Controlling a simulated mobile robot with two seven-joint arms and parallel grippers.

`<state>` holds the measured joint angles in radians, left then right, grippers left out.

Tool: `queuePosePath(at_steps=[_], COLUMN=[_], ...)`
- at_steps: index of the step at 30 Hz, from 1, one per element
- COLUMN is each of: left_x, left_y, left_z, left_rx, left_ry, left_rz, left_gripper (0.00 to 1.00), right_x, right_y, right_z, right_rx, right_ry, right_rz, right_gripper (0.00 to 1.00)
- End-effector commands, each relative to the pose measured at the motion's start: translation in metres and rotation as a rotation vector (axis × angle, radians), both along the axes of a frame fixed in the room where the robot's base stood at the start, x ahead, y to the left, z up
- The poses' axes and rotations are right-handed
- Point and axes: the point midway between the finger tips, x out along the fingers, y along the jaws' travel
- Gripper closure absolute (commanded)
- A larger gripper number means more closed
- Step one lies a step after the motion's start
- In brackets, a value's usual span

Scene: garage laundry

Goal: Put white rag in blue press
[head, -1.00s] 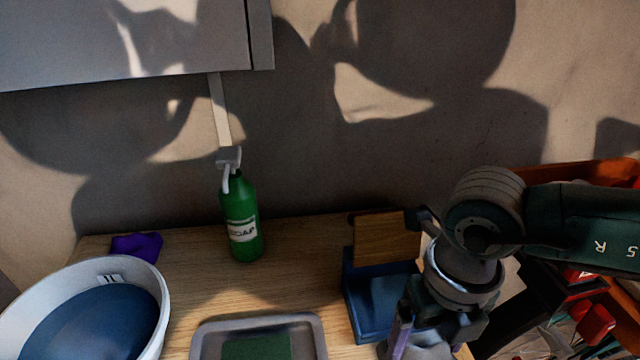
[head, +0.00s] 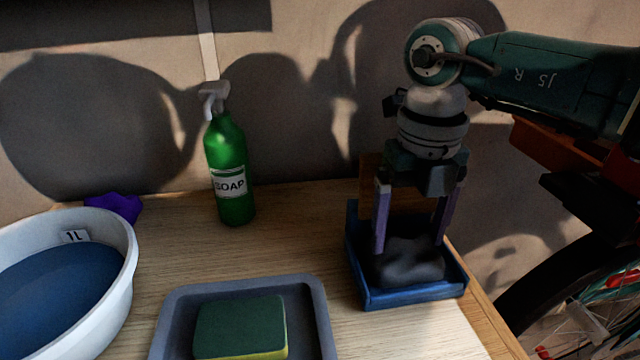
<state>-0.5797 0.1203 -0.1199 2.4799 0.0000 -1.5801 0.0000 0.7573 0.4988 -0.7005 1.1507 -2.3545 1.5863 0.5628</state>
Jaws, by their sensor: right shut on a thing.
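The blue press (head: 415,297) stands at the right end of the wooden table, with a wooden board (head: 369,180) upright at its back. My right gripper (head: 410,246) points straight down over the press. Its two purple fingers are shut on the rag (head: 408,268), a crumpled lump that looks dark grey in the shadow. The rag is within the outline of the press, low between its blue sides. I cannot tell whether it rests on the press floor. The gripper partly hides the board. My left gripper is not in view.
A green soap bottle (head: 230,175) stands at the back. A grey tray (head: 318,310) holds a green and yellow sponge (head: 240,326). A white basin (head: 122,270) of blue liquid is at the left, with a purple cloth (head: 115,207) behind it. The table middle is clear.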

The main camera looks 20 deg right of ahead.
Motion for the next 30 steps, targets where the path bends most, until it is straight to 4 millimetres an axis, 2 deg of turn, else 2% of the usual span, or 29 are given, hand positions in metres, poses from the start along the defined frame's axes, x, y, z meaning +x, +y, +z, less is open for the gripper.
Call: queuePosePath(at_steps=[7, 8, 11, 18, 22, 26, 30], left_x=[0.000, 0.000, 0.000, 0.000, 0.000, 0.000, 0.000], left_y=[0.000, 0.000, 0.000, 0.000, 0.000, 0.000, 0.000], left_z=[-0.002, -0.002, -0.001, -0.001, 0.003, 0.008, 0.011], left_rx=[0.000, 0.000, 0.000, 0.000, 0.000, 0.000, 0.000], left_ry=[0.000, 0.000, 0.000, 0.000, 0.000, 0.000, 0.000], left_rz=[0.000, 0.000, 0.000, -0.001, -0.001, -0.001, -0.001], left_gripper=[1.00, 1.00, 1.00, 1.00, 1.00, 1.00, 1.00], right_x=[0.000, 0.000, 0.000, 0.000, 0.001, 0.001, 0.001], right_y=[0.000, 0.000, 0.000, 0.000, 0.000, -0.001, 0.000], right_z=[-0.003, -0.003, -0.002, -0.001, 0.008, 0.032, 0.065], right_rx=[0.000, 0.000, 0.000, 0.000, 0.000, -0.001, -0.001], right_ry=[0.000, 0.000, 0.000, 0.000, -0.003, -0.005, -0.007], right_rz=[0.000, 0.000, 0.000, 0.000, 0.000, 0.001, 0.000], right_gripper=[0.78, 0.13, 0.01, 0.00, 0.00, 0.00, 0.00])
